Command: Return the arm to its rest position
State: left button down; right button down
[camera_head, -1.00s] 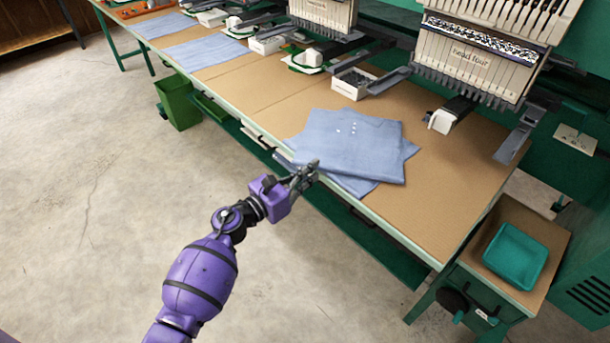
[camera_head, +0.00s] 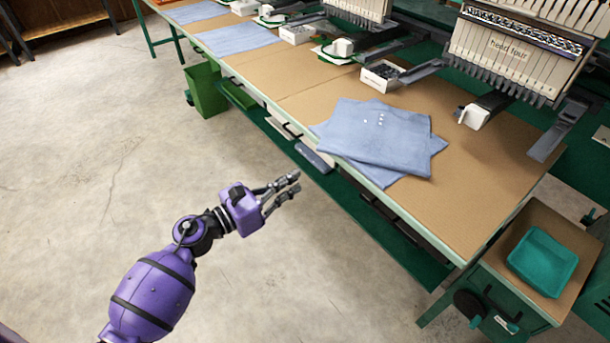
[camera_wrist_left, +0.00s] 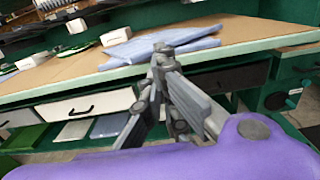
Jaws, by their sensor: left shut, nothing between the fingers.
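My left gripper (camera_head: 292,184) is shut and empty at the end of my purple arm in the head view. It is in front of the table, over the floor, apart from the table's front edge and the folded blue cloths. In the left wrist view its fingers (camera_wrist_left: 160,58) come together in the middle of the picture, with nothing held between them. The blue cloth pile (camera_head: 385,138) lies on the tan tabletop near the front edge; it also shows behind the fingers in the left wrist view (camera_wrist_left: 130,46). My right gripper is in neither view.
The long table (camera_head: 490,190) has a green frame and drawers below. Embroidery heads (camera_head: 515,48) stand along its back. A teal tray (camera_head: 542,261) sits on a side stand at the right. The floor to the left is clear.

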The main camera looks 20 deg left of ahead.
pick_arm(q)
jog(key=shift+s+a, duration=0.2)
jog(key=shift+s, duration=0.1)
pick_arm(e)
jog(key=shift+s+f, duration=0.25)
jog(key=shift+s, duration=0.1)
